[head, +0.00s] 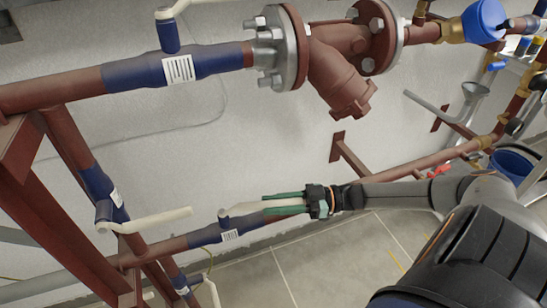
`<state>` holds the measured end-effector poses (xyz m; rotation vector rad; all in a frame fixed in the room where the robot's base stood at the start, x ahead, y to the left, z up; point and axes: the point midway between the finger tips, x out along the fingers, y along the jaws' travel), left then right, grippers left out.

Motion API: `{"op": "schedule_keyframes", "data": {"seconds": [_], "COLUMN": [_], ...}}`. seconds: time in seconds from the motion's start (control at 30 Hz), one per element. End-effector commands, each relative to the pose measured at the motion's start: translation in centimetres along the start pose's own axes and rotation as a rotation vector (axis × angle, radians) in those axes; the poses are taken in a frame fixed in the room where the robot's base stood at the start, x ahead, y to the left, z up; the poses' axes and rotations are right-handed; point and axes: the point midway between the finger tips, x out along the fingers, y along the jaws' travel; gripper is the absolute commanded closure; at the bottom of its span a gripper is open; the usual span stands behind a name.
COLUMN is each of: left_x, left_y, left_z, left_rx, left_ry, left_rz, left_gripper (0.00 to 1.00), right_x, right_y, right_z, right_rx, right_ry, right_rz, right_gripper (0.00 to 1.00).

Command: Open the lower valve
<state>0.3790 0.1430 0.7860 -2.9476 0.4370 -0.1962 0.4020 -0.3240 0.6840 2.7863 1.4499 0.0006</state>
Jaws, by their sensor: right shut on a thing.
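The lower valve has a blue body (212,234) with a white label, set in the lower brown pipe. Its cream lever handle (247,207) extends right from the short blue stem, roughly along the pipe. My right gripper (284,203) comes in from the right. Its two green fingers lie above and below the handle's outer end and are shut on it. The fingers partly cover that end. My left gripper is not in view.
Another blue valve (100,190) with a cream lever sits on the slanting pipe at left. A large upper pipe carries a blue valve (180,69) and a brown flanged fitting (340,65). A funnel (474,90) and blue bucket (514,162) are at right. Tiled floor lies below.

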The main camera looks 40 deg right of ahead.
Motion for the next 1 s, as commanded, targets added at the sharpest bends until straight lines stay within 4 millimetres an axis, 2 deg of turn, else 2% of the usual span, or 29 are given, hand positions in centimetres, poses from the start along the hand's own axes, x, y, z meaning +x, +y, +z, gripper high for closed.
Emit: {"op": "schedule_keyframes", "data": {"seconds": [0.07,0.1,0.37,0.6,0.73,0.83,1.0], "left_x": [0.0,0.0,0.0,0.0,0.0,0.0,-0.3], "left_y": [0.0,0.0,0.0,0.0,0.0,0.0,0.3], "left_z": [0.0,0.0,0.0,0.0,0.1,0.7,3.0], "left_rx": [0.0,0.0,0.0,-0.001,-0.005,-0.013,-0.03], "left_ry": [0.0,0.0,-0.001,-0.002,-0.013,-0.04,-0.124], "left_rz": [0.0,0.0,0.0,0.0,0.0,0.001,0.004], "left_gripper": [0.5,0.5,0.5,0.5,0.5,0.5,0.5], "right_x": [0.1,0.1,0.1,0.0,-1.0,-2.7,-6.5], "right_y": [-0.1,-0.1,-0.1,0.0,0.0,0.0,0.0], "right_z": [0.1,0.1,0.0,0.0,0.1,0.0,0.1], "right_rx": [0.0,0.0,0.0,0.001,0.003,0.002,0.003], "right_ry": [0.001,0.001,0.001,0.0,-0.003,-0.005,-0.006], "right_rz": [0.0,0.0,0.0,0.001,0.002,0.003,0.004], "right_gripper": [1.0,0.67,0.39,0.39,0.39,0.39,0.39]}}
